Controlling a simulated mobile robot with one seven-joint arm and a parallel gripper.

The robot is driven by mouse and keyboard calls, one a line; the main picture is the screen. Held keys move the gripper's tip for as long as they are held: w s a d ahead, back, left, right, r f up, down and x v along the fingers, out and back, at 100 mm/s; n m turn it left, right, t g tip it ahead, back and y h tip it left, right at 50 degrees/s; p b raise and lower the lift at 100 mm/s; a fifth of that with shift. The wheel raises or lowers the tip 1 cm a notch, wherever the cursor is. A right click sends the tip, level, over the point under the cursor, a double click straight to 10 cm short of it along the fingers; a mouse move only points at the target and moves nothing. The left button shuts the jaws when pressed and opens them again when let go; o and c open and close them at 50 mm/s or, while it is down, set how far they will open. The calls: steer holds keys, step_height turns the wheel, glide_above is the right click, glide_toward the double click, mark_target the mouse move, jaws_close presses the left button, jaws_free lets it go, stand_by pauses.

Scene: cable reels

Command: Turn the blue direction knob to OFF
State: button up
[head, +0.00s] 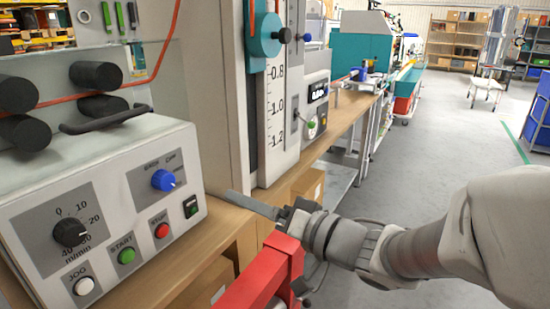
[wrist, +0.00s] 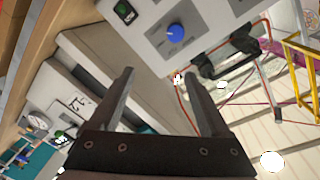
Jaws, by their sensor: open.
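The blue direction knob (head: 163,180) is on a grey plate on the sloping front of the control box (head: 30,195). A pale mark shows on its lower right side; the small labels above it are hard to read. It also shows in the wrist view (wrist: 175,33), above and beyond the fingertips. My gripper (head: 232,196) is to the right of the box and lower than the knob, apart from it. In the wrist view my gripper (wrist: 160,73) has its two fingers spread, with nothing between them.
The box also carries a black dial (head: 70,232), a green START button (head: 126,256), a red STOP button (head: 162,231) and a black handle (head: 105,118). A tall scale column (head: 280,110) stands behind my gripper. A red bar (head: 262,280) lies in front. Open floor is at right.

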steer(key=s+a+n+g+y, duration=0.1)
steer(key=s+a, duration=0.1)
steer(key=p, duration=1.1)
glide_toward(168, 184)
steer(key=b+x, duration=0.3)
steer(key=x, duration=0.4)
steer(key=shift+w+a, duration=0.2)
steer(key=shift+a, duration=0.1)
steer(key=shift+w+a, duration=0.3)
steer(key=shift+a, duration=0.2)
jaws_close()
